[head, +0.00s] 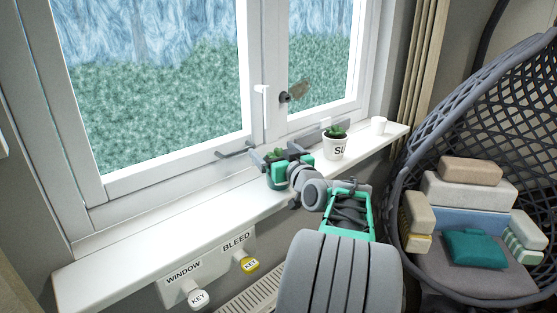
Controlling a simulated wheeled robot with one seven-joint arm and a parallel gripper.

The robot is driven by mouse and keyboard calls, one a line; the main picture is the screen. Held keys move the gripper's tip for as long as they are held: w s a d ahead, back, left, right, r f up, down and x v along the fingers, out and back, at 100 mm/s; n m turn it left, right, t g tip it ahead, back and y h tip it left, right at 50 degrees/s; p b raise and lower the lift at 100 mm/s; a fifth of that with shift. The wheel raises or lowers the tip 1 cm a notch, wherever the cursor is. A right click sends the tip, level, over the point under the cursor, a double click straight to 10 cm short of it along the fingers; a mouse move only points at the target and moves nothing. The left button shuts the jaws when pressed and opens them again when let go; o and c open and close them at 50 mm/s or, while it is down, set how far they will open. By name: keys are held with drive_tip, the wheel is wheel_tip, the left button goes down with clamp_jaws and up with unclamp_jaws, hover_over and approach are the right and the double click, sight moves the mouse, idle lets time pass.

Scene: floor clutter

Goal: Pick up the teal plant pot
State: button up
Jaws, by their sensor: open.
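The teal plant pot (274,181) stands on the white windowsill in the head view, with a small green plant (278,154) in it. My gripper (274,159) is at the pot, with its jaws open and a finger seen to each side of the plant. The gripper's body and wrist hide much of the pot's right side. I cannot tell whether the fingers touch the pot.
A white pot (336,149) with a succulent and black lettering stands right of my gripper. The windowsill (165,226) is clear on the left. A window handle (261,100) is behind. A hanging chair (480,285) with cushions stands right.

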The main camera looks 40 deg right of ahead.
drive_tip(key=shift+c, duration=0.4)
drive_tip(key=shift+r, duration=0.1)
drive_tip(key=c, duration=1.8)
